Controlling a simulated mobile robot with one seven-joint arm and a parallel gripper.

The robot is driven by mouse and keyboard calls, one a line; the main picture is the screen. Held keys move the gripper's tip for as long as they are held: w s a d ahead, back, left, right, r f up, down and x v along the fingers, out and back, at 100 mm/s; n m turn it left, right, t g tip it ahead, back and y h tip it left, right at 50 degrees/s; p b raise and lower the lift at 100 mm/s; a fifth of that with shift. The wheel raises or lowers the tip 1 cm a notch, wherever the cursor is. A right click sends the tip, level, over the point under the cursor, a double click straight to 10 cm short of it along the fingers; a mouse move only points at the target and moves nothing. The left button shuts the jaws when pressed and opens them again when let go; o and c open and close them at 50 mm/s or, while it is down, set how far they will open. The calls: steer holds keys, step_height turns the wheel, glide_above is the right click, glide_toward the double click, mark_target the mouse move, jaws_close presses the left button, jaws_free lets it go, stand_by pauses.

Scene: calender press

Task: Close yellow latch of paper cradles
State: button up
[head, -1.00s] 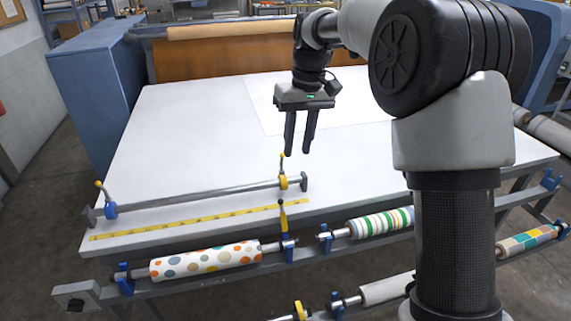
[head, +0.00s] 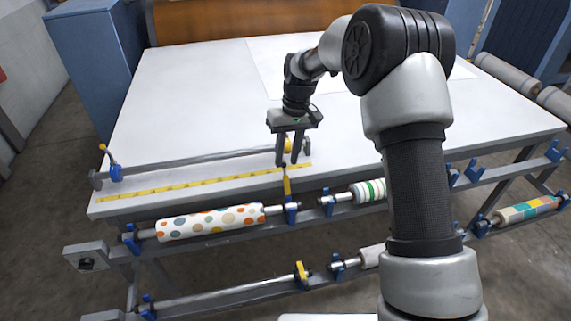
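The upper paper cradle holds a white roll with coloured dots (head: 210,222). At the roll's right end a yellow latch (head: 287,186) stands upright above a blue bracket (head: 291,213). My gripper (head: 287,163) points down with its fingers apart, close to the latch's upper end; whether it touches the latch is not clear. A second yellow latch (head: 301,271) is on the lower cradle, at the right end of a bare metal rod (head: 230,292). My gripper partly hides the yellow fitting at the right end of the tabletop bar.
The white table (head: 200,100) carries a metal bar (head: 200,162) and a yellow measuring strip (head: 190,188) at its front edge. A striped roll (head: 368,191) lies in a cradle to the right, partly behind my arm. The tabletop's middle is clear.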

mark_target(285, 166)
steer(key=shift+s+a+f, duration=0.1)
steer(key=shift+a+f, duration=0.1)
steer(key=shift+f, duration=1.5)
jaws_close()
